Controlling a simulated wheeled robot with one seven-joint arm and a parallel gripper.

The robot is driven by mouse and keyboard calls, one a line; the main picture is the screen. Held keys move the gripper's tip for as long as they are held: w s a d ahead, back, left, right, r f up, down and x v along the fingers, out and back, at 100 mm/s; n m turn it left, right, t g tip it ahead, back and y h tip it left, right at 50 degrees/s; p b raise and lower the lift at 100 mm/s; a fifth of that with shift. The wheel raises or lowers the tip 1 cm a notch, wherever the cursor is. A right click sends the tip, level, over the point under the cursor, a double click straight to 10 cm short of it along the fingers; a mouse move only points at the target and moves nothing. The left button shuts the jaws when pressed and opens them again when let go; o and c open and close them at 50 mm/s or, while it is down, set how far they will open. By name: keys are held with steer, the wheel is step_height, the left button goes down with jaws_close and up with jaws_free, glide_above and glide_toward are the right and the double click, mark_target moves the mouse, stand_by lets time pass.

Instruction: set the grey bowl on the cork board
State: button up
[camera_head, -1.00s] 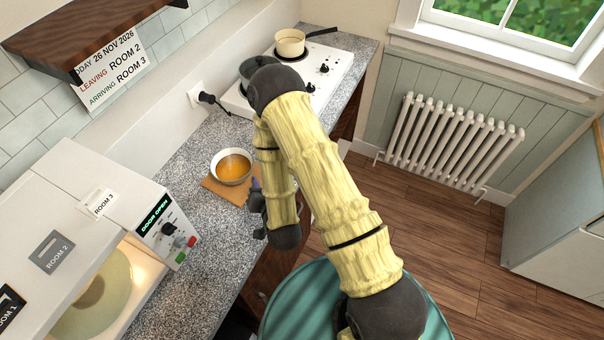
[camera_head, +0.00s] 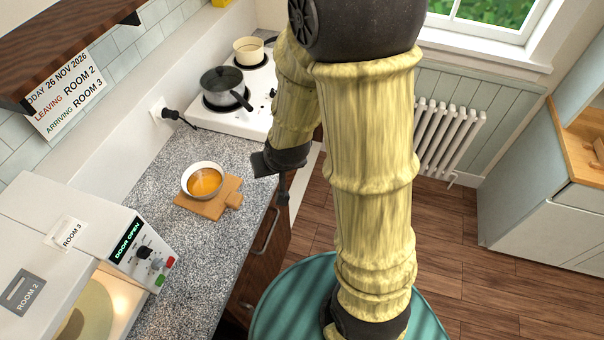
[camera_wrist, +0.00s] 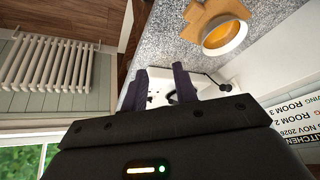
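The grey bowl (camera_head: 202,180), pale outside and holding orange soup, sits upright on the cork board (camera_head: 219,207) on the counter. It stands toward the board's back left, and the board's handle points right. The bowl (camera_wrist: 226,37) and board (camera_wrist: 198,22) also show at the top of the wrist view. My gripper (camera_head: 283,190) hangs to the right of the board near the counter's front edge, apart from both. In the wrist view my gripper's two dark fingers (camera_wrist: 160,82) are spread with nothing between them.
A microwave (camera_head: 75,240) with its door open and "DOOR OPEN" showing stands at the left. A hob (camera_head: 235,115) with a lidded dark pan (camera_head: 222,86) and a cream pan (camera_head: 248,50) is behind. A shelf (camera_head: 70,40) overhangs the upper left. Speckled counter (camera_head: 190,265) is free in front.

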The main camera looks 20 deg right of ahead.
steer(key=s+d+r+g, duration=0.2)
steer(key=s+d+r, duration=0.2)
steer(key=s, duration=0.4)
steer(key=shift+r+g+h, duration=0.3)
steer(key=shift+r+g, duration=0.1)
steer(key=shift+r, duration=0.25)
steer(key=shift+d, duration=0.1)
steer(key=b+x, duration=0.2)
steer(key=s+b+x, duration=0.1)
steer(key=b+x, duration=0.1)
steer(key=shift+f+b, duration=0.3)
steer(key=shift+f, duration=0.05)
steer(key=shift+w+d, duration=0.1)
steer(key=shift+w, duration=0.05)
